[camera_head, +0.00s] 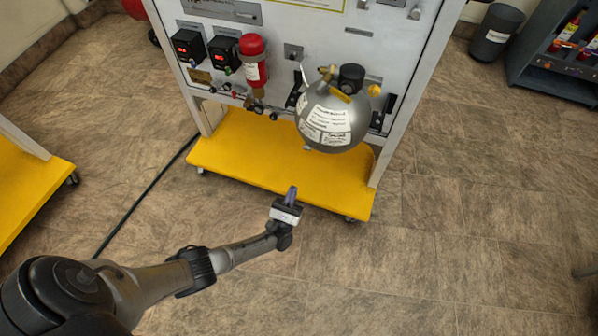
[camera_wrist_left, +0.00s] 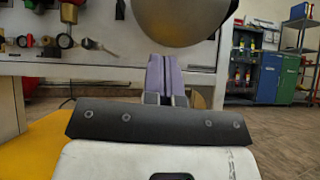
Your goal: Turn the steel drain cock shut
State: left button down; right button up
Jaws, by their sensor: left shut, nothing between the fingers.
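The grey tank (camera_head: 334,118) with white labels is mounted on the front of the trainer panel. A small light-coloured fitting (camera_head: 307,148) shows at its lower left underside; I cannot tell whether this is the steel drain cock or how it is turned. In the left wrist view the tank's rounded underside (camera_wrist_left: 182,18) fills the top middle. My left gripper (camera_head: 291,193) is shut and empty, in front of and below the tank, over the yellow base's front edge. Its purple fingers (camera_wrist_left: 161,76) point at the area under the tank and may hide the cock. My right gripper is out of view.
The yellow base (camera_head: 235,155) sticks out under the panel (camera_head: 280,50). A black cable (camera_head: 150,190) lies on the floor.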

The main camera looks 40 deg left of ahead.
aim_at(307, 148)
pick_arm(q)
jog(key=x, duration=0.4)
jog(key=s+r+x, duration=0.1)
jog(key=x, duration=0.3)
jog(key=s+r+p+x, duration=0.1)
jog(key=x, duration=0.3)
jog(key=shift+w+d+r, duration=0.1)
jog(key=shift+d, duration=0.2)
jog(key=shift+r, duration=0.2)
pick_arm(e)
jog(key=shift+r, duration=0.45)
pick_arm(q)
jog(key=shift+w, duration=0.1)
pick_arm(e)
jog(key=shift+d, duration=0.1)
pick_arm(q)
jog(key=shift+a+m+t+h+p, duration=0.1)
jog(key=shift+m+t+h+p, duration=0.2)
jog(key=shift+m+h, duration=0.65)
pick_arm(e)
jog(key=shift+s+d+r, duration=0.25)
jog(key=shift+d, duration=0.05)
